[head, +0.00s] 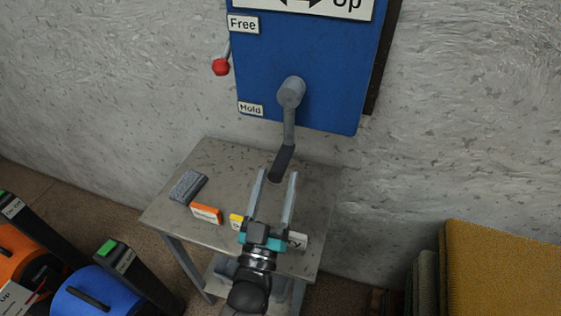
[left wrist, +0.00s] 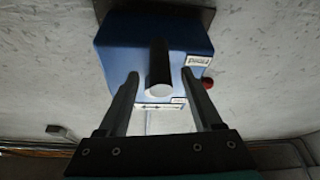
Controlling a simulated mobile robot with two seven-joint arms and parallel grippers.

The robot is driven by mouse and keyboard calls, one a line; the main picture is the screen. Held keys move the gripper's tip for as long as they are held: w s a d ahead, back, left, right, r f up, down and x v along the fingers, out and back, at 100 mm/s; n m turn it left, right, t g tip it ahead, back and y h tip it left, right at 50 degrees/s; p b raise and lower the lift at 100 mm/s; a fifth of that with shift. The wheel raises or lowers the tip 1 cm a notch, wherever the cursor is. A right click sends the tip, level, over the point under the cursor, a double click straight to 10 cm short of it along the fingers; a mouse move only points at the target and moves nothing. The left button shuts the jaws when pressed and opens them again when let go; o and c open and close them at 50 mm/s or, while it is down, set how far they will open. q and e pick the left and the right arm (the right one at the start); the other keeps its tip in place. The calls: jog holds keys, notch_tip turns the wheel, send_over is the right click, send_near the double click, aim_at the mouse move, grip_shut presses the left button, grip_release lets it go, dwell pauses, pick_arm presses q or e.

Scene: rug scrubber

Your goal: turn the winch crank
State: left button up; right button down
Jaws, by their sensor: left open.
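The winch crank (head: 289,122) hangs down from a round grey hub on the front of a blue winch box (head: 320,62). Its dark handle (head: 283,160) points down and outward. My left gripper (head: 278,173) is open just below the handle, with the handle's lower end showing between its two fingertips. In the left wrist view, the crank handle (left wrist: 160,68) lies between the two spread fingers (left wrist: 160,75), with visible gaps on both sides. The handle's pale end faces that camera. My right gripper is out of view.
A red-knobbed lever (head: 221,67) sticks out at the box's left, between the "Free" and "Hold" labels. Below stands a grey table (head: 215,160) with a grey brush or sponge (head: 188,186) and an orange block (head: 207,213). Rolled rugs (head: 500,270) stand at right, orange and blue machines at left.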

aim_at(285, 146)
pick_arm(q)
jog(key=shift+x, duration=2.1)
jog(key=shift+f, duration=0.1)
grip_shut()
